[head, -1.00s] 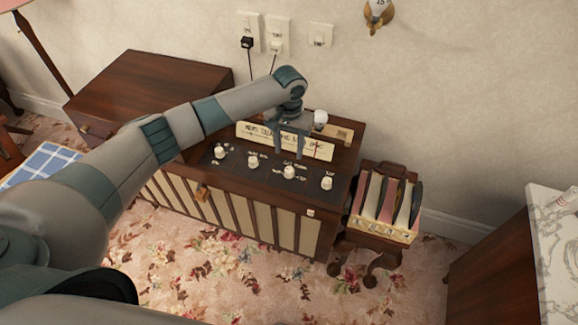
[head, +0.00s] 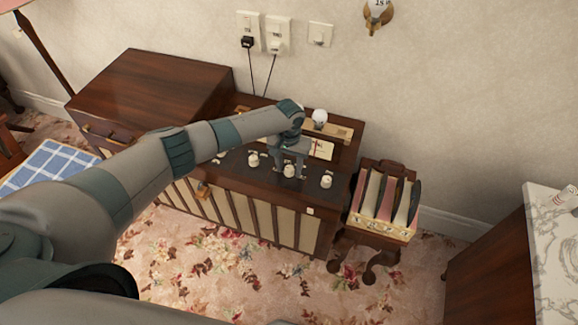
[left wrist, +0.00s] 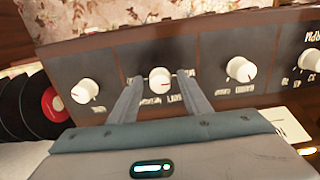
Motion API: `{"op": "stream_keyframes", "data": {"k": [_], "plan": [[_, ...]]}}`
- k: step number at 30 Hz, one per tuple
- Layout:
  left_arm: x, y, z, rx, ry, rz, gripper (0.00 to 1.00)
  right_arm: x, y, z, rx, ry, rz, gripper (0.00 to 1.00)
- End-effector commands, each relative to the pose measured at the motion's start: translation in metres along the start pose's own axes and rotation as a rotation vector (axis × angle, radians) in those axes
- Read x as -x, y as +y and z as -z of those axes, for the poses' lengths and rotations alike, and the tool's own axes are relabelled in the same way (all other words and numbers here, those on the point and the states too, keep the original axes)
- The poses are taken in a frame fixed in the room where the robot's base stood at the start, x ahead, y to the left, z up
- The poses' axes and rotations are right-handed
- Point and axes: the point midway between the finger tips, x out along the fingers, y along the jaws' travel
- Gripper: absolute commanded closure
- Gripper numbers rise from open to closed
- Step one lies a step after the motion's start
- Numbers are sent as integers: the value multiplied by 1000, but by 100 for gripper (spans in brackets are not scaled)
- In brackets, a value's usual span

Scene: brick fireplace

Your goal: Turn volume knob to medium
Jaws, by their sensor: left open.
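A wooden radio console (head: 345,165) has a dark panel with a row of white knobs. My left gripper (head: 289,167) is open at the panel, its fingers pointing down at the third knob from the left (head: 289,172). In the left wrist view that knob (left wrist: 160,78) sits between the two open fingertips, with a small gap on each side. Its red mark shows on the face. The lettering by the knobs is too blurred to tell which one is volume. My right gripper is in neither view.
Neighbouring knobs (head: 253,160) and (head: 327,181) stand on either side. A record rack (head: 382,205) stands right of the console, and a wooden cabinet (head: 150,85) left. Floral carpet (head: 240,255) in front is clear.

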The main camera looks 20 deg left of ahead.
Motion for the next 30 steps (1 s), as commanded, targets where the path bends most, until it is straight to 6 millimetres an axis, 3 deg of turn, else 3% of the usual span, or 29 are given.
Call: {"op": "stream_keyframes", "data": {"k": [2, 7, 20, 30], "plan": [[0, 0, 0, 0, 0, 0, 58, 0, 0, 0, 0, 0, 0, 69], [0, 0, 0, 0, 0, 0, 98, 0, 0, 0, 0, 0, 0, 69], [0, 0, 0, -47, 0, 0, 97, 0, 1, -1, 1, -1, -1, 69], [0, 0, 0, -243, -1, 0, 97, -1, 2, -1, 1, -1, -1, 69]]}}
